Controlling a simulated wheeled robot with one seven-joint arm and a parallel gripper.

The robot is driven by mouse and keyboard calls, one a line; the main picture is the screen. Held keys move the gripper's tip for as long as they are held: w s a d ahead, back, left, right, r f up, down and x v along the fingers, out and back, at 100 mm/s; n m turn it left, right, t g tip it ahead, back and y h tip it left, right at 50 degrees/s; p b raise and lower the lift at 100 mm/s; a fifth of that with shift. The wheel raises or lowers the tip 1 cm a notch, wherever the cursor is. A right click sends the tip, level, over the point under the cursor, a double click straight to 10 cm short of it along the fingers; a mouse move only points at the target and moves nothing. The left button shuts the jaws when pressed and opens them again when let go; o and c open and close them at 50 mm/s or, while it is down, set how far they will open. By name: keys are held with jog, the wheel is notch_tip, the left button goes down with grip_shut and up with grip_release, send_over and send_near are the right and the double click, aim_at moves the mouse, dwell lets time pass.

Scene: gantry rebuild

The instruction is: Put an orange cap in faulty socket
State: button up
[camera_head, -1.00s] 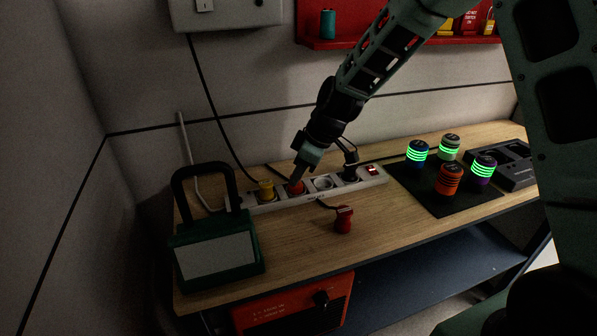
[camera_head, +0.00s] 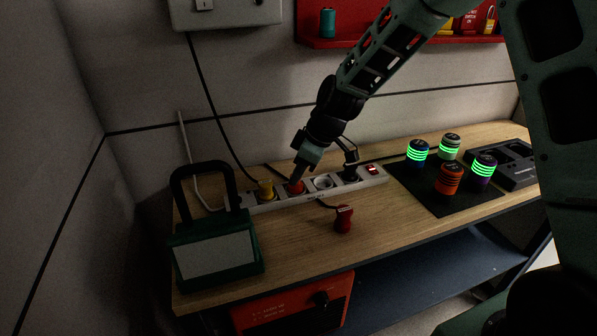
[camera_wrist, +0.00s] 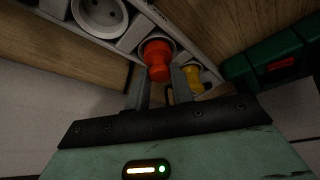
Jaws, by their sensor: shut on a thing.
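A white power strip (camera_head: 375,177) lies along the back of the wooden bench. An orange-red cap (camera_head: 296,187) is at its second socket from the left; it also shows in the wrist view (camera_wrist: 157,61). My gripper (camera_head: 299,177) reaches down from above and is shut on the cap, with its fingers (camera_wrist: 160,88) on either side of it. The cap looks seated in the socket, though its lower edge is partly hidden. A bare socket (camera_head: 323,183) is right of it. A yellow plug or cap (camera_head: 266,189) is in the socket to its left.
A black plug (camera_head: 350,171) and a red switch (camera_head: 373,170) are at the strip's right. A red plug (camera_head: 344,218) lies in front. A green padlock-shaped case (camera_head: 216,255) stands left. Several glowing canisters (camera_head: 450,179) stand on a dark mat (camera_head: 408,181) at right.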

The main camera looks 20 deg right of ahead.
jog(key=shift+f+b, duration=0.5)
jog(key=shift+f, duration=0.1)
jog(key=o, duration=0.7)
jog(key=shift+c, duration=0.2)
jog(key=shift+r, duration=0.1)
jog(key=p+v, duration=0.6)
jog(key=v, duration=0.5)
dwell(0.5)
jog(key=s+a+r+g, duration=0.1)
jog(key=s+a+r, duration=0.1)
jog(key=s+a, duration=0.6)
jog(key=s+a+r+m+g+h, duration=0.1)
jog(key=s+a+m+h, duration=0.1)
jog(key=s, duration=2.1)
jog(key=shift+r+m+g+h, duration=0.3)
jog(key=shift+r+m+h, duration=0.05)
jog(key=shift+m+h, duration=0.35)
